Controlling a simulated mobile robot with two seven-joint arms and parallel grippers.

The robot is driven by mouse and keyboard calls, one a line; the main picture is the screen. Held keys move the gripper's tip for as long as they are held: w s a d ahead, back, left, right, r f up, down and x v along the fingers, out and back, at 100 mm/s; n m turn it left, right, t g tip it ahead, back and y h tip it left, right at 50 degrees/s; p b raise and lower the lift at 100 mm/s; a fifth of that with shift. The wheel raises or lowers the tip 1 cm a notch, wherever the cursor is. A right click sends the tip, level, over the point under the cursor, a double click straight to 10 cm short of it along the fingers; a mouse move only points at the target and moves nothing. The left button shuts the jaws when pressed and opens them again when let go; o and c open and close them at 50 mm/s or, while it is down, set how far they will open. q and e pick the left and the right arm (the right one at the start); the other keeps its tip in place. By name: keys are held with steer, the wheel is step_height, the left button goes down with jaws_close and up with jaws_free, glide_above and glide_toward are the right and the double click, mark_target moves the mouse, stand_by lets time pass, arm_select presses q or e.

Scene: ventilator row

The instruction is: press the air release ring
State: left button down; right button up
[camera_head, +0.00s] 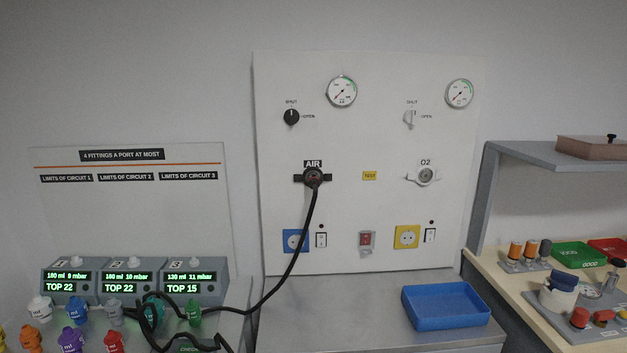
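The air outlet (313,178) is on the white wall panel under a black AIR label. A black connector is plugged into it, and a black hose (300,240) hangs from it down to the left bench. The release ring is a dark ring with a reddish tint around the connector, too small to make out clearly. Neither of my grippers shows in the head view.
The O2 outlet (425,175) is empty at right. A black shut/open knob (291,117) sits above AIR. A blue tray (445,305) lies on the grey bench. Circuit boxes (134,282) and several coloured fittings stand at left. Space before the panel is clear.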

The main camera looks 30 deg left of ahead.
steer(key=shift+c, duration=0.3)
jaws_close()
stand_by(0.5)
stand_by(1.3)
